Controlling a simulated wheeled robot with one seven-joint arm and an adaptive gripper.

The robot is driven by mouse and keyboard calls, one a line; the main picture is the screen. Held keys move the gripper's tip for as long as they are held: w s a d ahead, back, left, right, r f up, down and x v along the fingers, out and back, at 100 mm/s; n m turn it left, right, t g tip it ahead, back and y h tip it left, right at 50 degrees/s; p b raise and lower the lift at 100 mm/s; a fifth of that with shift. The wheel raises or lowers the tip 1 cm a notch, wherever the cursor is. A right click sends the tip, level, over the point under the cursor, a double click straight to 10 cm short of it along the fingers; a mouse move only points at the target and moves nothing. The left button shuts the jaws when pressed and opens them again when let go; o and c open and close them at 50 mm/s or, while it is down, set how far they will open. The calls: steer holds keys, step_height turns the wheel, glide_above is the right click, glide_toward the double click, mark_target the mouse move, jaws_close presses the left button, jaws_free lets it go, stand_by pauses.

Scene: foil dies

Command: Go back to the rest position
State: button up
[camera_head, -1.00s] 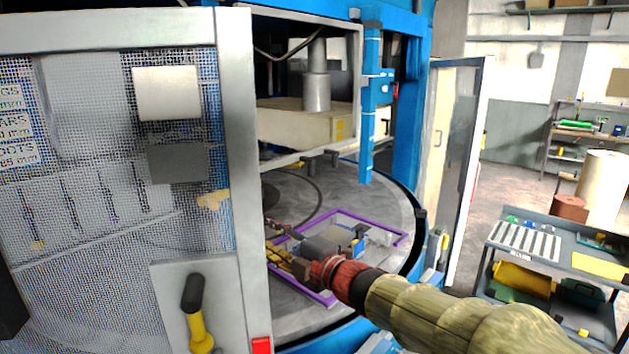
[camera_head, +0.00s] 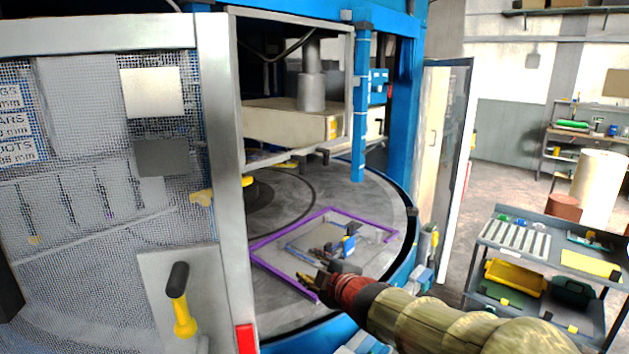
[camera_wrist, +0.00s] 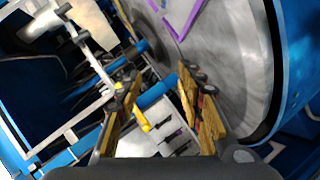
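My gripper (camera_head: 312,283) is at the near edge of the purple frame (camera_head: 268,268), over the round grey turntable (camera_head: 385,185) inside the blue machine. In the wrist view my gripper (camera_wrist: 160,80) has its two yellow-brown fingers spread apart, with nothing held between them. A part with a blue upright piece (camera_head: 349,245) stands inside the purple frame, and darker parts lie beside it. My gripper and wrist hide some of the frame's near side.
A mesh door (camera_head: 85,230) with a yellow-and-black handle (camera_head: 181,300) stands close at left. A blue post (camera_head: 362,110) and a pale press block (camera_head: 290,118) are above the turntable. A glazed door (camera_head: 445,150) stands open at right, beyond it a grey cart (camera_head: 550,250).

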steer(key=s+d+f+m+g+h, duration=0.2)
steer(key=s+d+f+m+h, duration=0.1)
steer(key=s+d+f+m, duration=0.25)
steer(key=s+d+f+m+g+h, duration=0.2)
steer(key=s+d+m+h, duration=0.15)
steer(key=s+d, duration=0.45)
steer(key=s+d+m+g, duration=0.1)
steer(key=s+d+m, duration=0.2)
steer(key=s, duration=0.8)
steer(key=s+d+m+g, duration=0.2)
steer(key=s+m, duration=0.3)
steer(key=s, duration=0.7)
steer(key=shift+d+r, duration=0.3)
steer(key=shift+d, duration=0.15)
steer(key=shift+y, duration=0.25)
